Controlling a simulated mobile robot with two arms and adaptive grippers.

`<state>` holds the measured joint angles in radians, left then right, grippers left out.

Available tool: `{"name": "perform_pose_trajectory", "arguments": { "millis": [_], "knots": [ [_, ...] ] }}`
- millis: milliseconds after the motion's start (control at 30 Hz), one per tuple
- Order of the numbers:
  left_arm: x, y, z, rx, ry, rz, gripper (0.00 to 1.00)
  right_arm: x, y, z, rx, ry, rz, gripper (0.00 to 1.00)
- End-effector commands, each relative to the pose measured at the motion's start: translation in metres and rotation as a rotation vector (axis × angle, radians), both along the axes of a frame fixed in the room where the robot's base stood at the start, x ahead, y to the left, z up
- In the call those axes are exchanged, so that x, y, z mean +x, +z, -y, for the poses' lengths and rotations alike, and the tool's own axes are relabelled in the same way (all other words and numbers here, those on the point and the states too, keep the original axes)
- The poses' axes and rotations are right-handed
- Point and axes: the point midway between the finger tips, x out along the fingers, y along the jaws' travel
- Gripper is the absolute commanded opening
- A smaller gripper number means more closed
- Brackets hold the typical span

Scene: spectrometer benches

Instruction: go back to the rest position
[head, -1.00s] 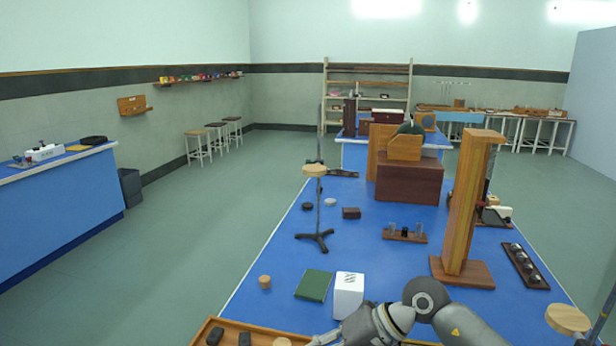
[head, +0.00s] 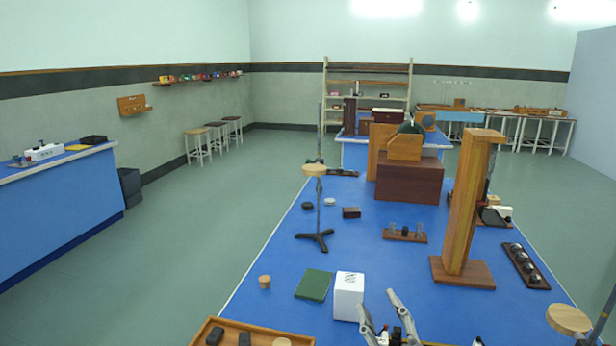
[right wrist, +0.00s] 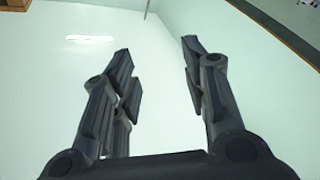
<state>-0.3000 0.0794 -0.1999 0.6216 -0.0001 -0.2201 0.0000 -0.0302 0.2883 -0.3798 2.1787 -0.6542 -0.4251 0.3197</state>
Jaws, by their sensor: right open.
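My right gripper (head: 378,304) shows at the bottom of the head view, just right of the white box. Its two fingers point up and stand apart, with nothing between them. In the right wrist view the same gripper (right wrist: 160,65) is open and empty, with only pale wall and ceiling behind its fingers. My left gripper is not in the head view.
Near the right gripper are a white box (head: 348,297), a green book (head: 313,285) and a wooden tray (head: 212,325) on the blue bench (head: 260,303). A tall wooden column (head: 466,210) and a black stand (head: 317,238) rise from it. Open floor lies left.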

Motion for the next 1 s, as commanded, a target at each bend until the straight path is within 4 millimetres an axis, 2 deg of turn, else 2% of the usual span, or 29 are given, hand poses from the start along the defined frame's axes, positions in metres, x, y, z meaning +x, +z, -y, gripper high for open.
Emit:
{"name": "perform_pose_trajectory", "arguments": {
  "millis": [33,167,267,400,500,600,800,1000],
  "knots": [
    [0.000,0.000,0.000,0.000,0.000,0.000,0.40,-0.006,-0.024,0.016,0.038,-0.057,-0.099,0.41],
    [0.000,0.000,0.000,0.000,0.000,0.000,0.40,-0.032,-0.086,0.049,0.110,-0.184,-0.366,0.41],
    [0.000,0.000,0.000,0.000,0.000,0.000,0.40,-0.065,-0.135,0.067,0.151,-0.258,-0.585,0.41],
    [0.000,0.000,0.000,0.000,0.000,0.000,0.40,-0.125,-0.192,0.079,0.185,-0.322,-0.883,0.41],
    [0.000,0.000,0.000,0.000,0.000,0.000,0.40,-0.168,-0.220,0.081,0.196,-0.339,-1.064,0.41],
    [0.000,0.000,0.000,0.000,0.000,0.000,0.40,-0.209,-0.239,0.080,0.201,-0.342,-1.221,0.41],
    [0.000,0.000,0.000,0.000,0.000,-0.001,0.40,-0.279,-0.261,0.073,0.199,-0.321,-1.482,0.41],
    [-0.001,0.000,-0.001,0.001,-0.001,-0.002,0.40,-0.263,-0.313,0.072,0.192,-0.325,-1.488,0.41]
  ]
}}
